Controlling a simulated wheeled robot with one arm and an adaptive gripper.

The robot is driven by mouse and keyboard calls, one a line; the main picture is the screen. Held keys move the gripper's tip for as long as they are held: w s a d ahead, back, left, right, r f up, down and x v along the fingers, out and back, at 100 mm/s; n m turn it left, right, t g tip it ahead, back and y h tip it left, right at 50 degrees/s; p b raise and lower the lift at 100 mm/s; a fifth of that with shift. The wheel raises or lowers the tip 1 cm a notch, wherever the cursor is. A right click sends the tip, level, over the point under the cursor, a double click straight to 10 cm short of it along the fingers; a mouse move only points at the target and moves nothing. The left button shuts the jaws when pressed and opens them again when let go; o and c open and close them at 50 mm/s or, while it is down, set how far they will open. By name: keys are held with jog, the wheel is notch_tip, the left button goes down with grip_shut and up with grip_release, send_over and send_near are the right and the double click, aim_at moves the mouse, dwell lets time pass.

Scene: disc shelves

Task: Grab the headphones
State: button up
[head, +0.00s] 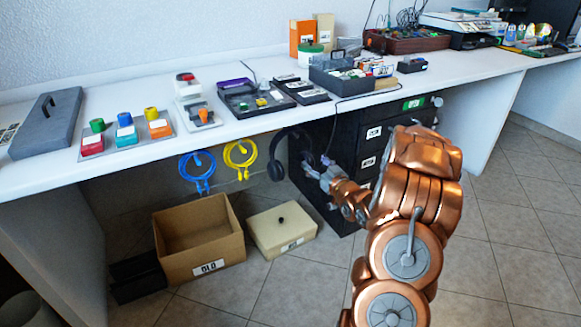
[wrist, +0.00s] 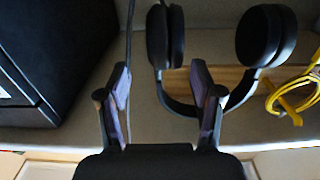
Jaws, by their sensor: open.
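The black headphones (head: 277,168) hang under the desk between the yellow cable coil and the dark drawer unit in the head view. In the wrist view the headphones (wrist: 267,36) show two round ear cups and a curved band running below them. My gripper (head: 312,166) is beside the drawer unit, to the right of the headphones. In the wrist view my gripper (wrist: 160,85) is open, with its right finger overlapping the left part of the band. A thin dark cable runs by the left finger. I cannot tell whether either finger touches the headphones.
A yellow cable coil (head: 240,154) and a blue cable coil (head: 197,171) hang to the left. The dark drawer unit (head: 345,150) stands close on the right. An open cardboard box (head: 198,238) and a lidded beige box (head: 281,229) sit on the floor below.

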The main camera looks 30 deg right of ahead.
aim_at(303, 154)
jog(key=shift+w+b, duration=0.3)
jog(key=shift+w, duration=0.95)
jog(key=w, duration=0.1)
jog(key=w+b, duration=0.2)
jog(key=w, duration=0.1)
jog(key=shift+w+a+f, duration=0.1)
jog(key=shift+f, duration=0.15)
jog(key=shift+w, duration=0.45)
jog(key=shift+c, duration=0.2)
grip_shut()
